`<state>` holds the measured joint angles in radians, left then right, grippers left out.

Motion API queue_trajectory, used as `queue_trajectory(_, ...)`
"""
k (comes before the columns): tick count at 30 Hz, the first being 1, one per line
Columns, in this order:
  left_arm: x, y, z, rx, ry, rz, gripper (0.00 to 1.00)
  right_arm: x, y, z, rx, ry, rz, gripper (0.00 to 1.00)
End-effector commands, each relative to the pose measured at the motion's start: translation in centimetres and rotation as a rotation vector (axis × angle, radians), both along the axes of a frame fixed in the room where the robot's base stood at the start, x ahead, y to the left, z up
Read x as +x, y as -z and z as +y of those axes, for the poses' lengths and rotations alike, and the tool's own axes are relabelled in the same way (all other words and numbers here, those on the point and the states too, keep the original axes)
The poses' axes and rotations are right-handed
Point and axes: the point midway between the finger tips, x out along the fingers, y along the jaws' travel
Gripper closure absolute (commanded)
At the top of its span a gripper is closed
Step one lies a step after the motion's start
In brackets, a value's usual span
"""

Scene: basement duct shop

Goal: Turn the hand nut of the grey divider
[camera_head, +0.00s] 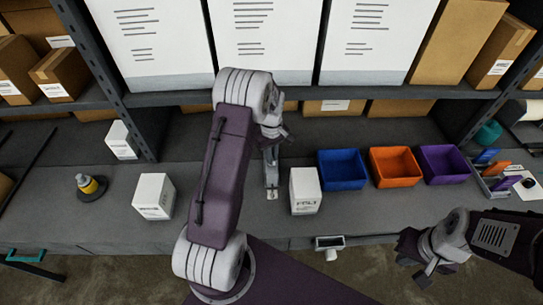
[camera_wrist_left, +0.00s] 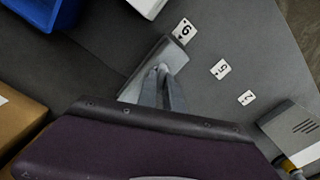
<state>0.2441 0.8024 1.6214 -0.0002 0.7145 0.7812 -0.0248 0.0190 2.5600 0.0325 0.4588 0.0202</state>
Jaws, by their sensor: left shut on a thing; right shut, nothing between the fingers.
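The grey divider (camera_head: 271,172) stands on the bench in the middle of the head view, with its long side running away from me. In the left wrist view the divider (camera_wrist_left: 136,88) shows as a pale grey plate close to a card marked 6 (camera_wrist_left: 184,31). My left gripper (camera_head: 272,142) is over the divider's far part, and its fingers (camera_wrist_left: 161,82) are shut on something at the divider. The hand nut cannot be made out; the fingers and wrist hide that spot. My right gripper (camera_head: 424,276) is shut and empty, in front of the bench at lower right.
White boxes (camera_head: 305,192) (camera_head: 153,197) stand on either side of the divider. Blue (camera_head: 342,170), orange (camera_head: 396,167) and purple (camera_head: 443,164) bins are at right. A yellow-and-black item (camera_head: 90,187) sits at left. Shelves with cartons rise behind. Number cards (camera_wrist_left: 221,69) lie along the bench.

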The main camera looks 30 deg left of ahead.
Motion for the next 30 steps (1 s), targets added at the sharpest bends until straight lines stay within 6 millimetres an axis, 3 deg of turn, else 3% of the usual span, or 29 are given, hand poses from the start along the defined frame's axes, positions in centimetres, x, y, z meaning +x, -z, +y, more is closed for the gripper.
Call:
queue_trajectory(15, -0.48, 0.41, -0.15, -0.006, 0.381, 0.015, 1.0, 0.0, 0.36, 0.0, 0.0, 0.0, 0.0, 1.0)
queue_trajectory(30, -0.51, 0.39, -0.15, -0.007, 0.491, 0.016, 1.0, 0.0, 0.4, 0.0, 0.0, 0.0, 0.0, 1.0)
